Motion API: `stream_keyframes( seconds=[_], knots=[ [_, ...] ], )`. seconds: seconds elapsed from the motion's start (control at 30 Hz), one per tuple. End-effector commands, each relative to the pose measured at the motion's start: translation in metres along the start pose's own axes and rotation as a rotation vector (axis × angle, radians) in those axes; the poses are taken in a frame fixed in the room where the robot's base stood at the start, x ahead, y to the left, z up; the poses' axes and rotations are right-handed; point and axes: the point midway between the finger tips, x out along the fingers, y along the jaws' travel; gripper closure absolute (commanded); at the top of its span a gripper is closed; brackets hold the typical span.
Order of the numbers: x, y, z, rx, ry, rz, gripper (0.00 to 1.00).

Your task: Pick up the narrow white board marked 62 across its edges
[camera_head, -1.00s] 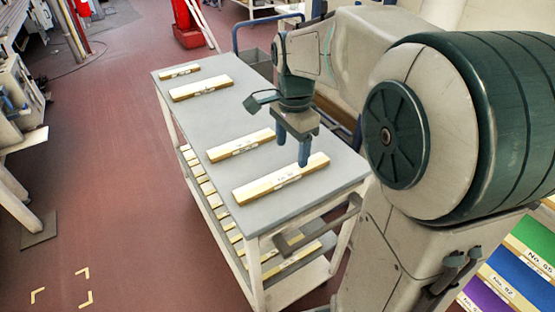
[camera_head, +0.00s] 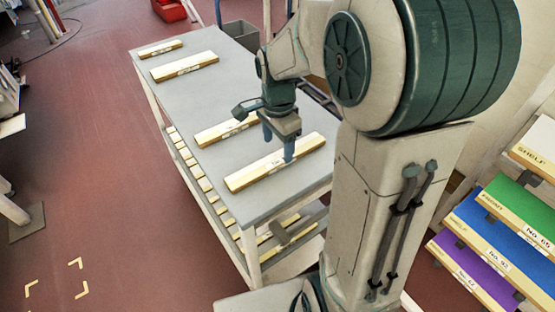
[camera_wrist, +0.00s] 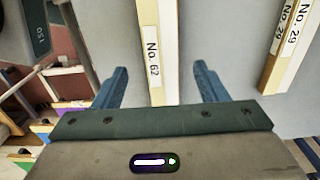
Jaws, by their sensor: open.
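The narrow white board marked No. 62 (camera_wrist: 165,40) runs lengthwise between my fingers in the wrist view, with its label facing up to the camera. It has a white face and a pale wooden edge. In the head view it appears to be the nearest board (camera_head: 252,177) on the grey table top (camera_head: 215,95). My gripper (camera_head: 278,142) is open and points down above that board, its near finger overlapping the board in the picture. In the wrist view, my gripper (camera_wrist: 160,85) has a gap on each side of the board. I cannot tell its exact height above the table.
Another labelled board (camera_wrist: 287,50) lies to the right in the wrist view, clear of my fingers. More boards lie farther back (camera_head: 184,66) on the table and several on its lower shelf. Coloured shelves (camera_head: 495,235) stand at the right.

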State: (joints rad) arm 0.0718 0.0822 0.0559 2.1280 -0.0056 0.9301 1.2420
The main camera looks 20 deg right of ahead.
Motion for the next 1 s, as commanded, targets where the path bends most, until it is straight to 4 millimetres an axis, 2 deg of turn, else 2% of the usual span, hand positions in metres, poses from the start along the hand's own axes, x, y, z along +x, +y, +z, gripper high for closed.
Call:
stream_keyframes(
  seconds=[0.1,0.23,0.33,0.57,0.73,0.77,1.0],
  knots=[
    [0.020,-0.001,0.000,0.001,-0.002,0.006,0.34],
    [0.037,-0.002,-0.001,0.002,-0.002,0.004,0.34],
    [0.043,-0.002,-0.001,0.002,-0.001,0.002,0.34],
    [0.044,-0.002,-0.001,0.002,-0.001,0.001,0.34],
    [0.044,-0.002,-0.001,0.002,0.000,0.001,0.81],
    [0.044,-0.002,-0.001,0.002,0.000,0.001,0.84],
    [0.043,-0.002,-0.001,0.002,0.000,0.001,0.84]
  ],
)
